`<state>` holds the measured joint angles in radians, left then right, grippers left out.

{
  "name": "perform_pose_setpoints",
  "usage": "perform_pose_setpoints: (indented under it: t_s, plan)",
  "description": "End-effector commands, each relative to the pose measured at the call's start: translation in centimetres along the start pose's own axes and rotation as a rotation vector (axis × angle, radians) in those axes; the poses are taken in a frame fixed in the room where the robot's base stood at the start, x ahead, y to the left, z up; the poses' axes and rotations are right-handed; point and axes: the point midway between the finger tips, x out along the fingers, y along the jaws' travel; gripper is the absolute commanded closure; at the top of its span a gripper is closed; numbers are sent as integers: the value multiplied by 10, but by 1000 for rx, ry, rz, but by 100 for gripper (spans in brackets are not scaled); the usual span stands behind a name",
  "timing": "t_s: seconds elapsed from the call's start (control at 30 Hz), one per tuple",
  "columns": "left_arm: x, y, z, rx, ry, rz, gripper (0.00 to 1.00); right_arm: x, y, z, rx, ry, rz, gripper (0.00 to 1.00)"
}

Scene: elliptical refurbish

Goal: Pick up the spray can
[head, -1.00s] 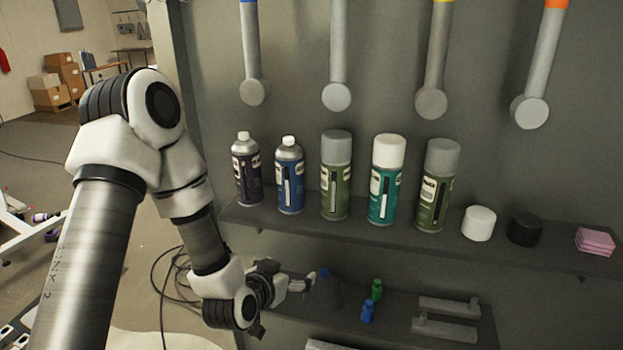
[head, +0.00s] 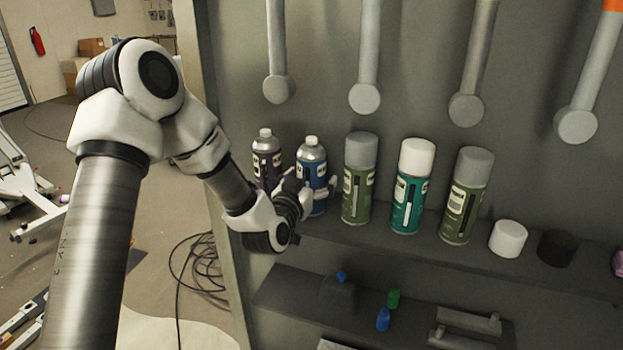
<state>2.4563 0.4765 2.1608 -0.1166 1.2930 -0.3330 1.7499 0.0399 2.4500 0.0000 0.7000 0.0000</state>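Several spray cans stand upright in a row on the upper shelf in the head view. They are a dark purple can (head: 267,158), a blue can with a silver top (head: 313,165), a green can with a grey cap (head: 358,180), a teal can with a white cap (head: 411,190) and another green can with a grey cap (head: 466,196). My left gripper (head: 318,190) is at the blue can, in front of its lower body and overlapping it. Whether its fingers are open or closed on the can is unclear. My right gripper is out of view.
A white cap (head: 508,239) and a black cap (head: 556,248) sit right of the cans. Several grey-handled tools hang above the shelf (head: 390,228). The lower shelf (head: 285,292) holds a dark bottle (head: 338,296), small green and blue bottles and grey bars.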

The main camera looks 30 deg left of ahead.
Motion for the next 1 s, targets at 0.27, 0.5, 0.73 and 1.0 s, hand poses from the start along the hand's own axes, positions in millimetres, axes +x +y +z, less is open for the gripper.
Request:
perform_pose_setpoints:
  t_s: [0.27, 0.5, 0.73, 1.0]
  plan:
    - [0, 0, 0, 0, 1, 0, 75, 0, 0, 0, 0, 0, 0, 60]
    - [0, 0, -2, 0, 1, -1, 75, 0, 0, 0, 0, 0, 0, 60]
    - [0, 0, -36, -1, 8, 0, 75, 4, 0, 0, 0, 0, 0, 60]
    - [0, 0, -94, 0, 5, -1, 75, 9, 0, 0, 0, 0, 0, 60]
